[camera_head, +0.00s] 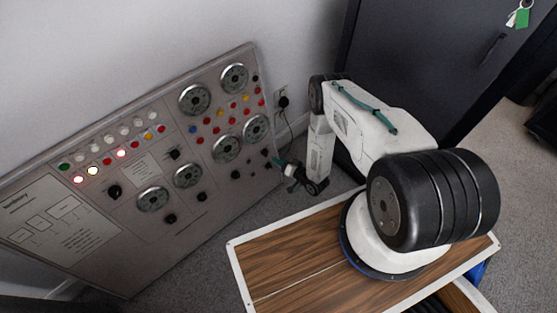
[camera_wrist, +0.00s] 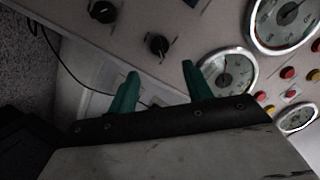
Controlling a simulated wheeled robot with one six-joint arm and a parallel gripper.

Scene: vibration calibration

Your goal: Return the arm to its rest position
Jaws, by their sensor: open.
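My white arm rises from its base on the wood-topped body and bends over toward the wall. In the head view my gripper (camera_head: 281,163) is small, at the end of the arm, close to the right edge of the grey control panel (camera_head: 140,228). In the wrist view my gripper (camera_wrist: 158,80) shows two green fingers spread apart with nothing between them. The panel's black knobs (camera_wrist: 157,45) and round gauges (camera_wrist: 226,72) lie beyond the fingertips. Whether a finger touches the panel cannot be told.
The panel leans against the white wall, with lit and coloured buttons (camera_head: 121,154). A wall socket with a black plug (camera_head: 283,101) and cable is just right of it. A dark cabinet (camera_head: 440,50) with keys (camera_head: 519,16) stands behind my arm. Grey carpet (camera_head: 200,270) is clear in front.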

